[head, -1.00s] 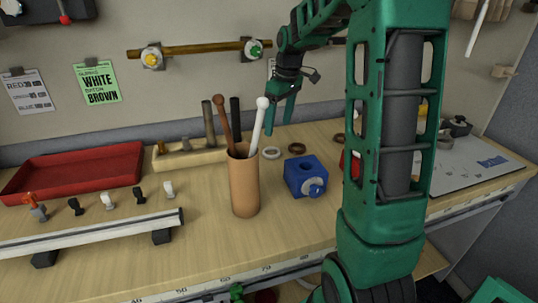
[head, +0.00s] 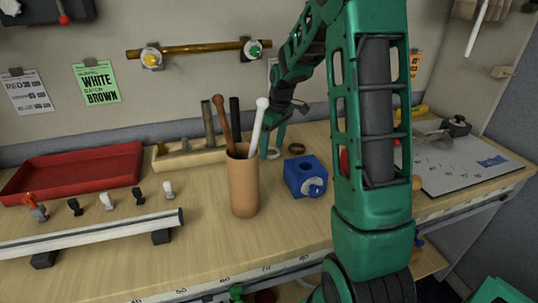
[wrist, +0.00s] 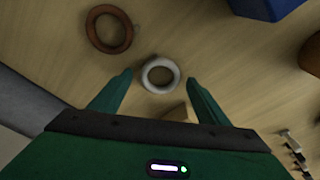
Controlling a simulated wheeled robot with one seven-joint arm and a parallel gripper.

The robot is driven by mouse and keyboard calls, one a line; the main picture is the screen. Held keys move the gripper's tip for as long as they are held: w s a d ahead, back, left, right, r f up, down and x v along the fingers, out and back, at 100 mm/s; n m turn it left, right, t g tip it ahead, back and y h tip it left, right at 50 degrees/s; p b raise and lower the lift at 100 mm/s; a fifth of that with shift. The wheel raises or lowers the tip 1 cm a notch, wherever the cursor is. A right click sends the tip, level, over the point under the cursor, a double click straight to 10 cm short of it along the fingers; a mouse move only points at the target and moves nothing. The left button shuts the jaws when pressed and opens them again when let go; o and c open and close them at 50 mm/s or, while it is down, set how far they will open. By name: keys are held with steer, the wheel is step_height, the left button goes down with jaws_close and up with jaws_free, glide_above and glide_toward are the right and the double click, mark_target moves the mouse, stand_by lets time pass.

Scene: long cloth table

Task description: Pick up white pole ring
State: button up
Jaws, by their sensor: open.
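The white pole ring (wrist: 145,76) lies flat on the wooden table. In the head view the white ring (head: 275,155) is partly hidden by my gripper (head: 271,151). My gripper is open and points down above the ring. In the wrist view the ring shows between the two fingertips of my gripper (wrist: 160,78), apart from both. The gripper's exact height above the ring is hard to tell.
A brown ring (wrist: 94,40) lies close by. A blue block (head: 304,176) stands in front to the right. A tan cup (head: 243,185) with a brown and a white baton stands to the left. A red tray (head: 75,170) is at far left.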

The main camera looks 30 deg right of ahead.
steer(key=shift+f, duration=0.3)
steer(key=shift+c, duration=0.7)
steer(key=c, duration=1)
steer(key=shift+r, duration=0.1)
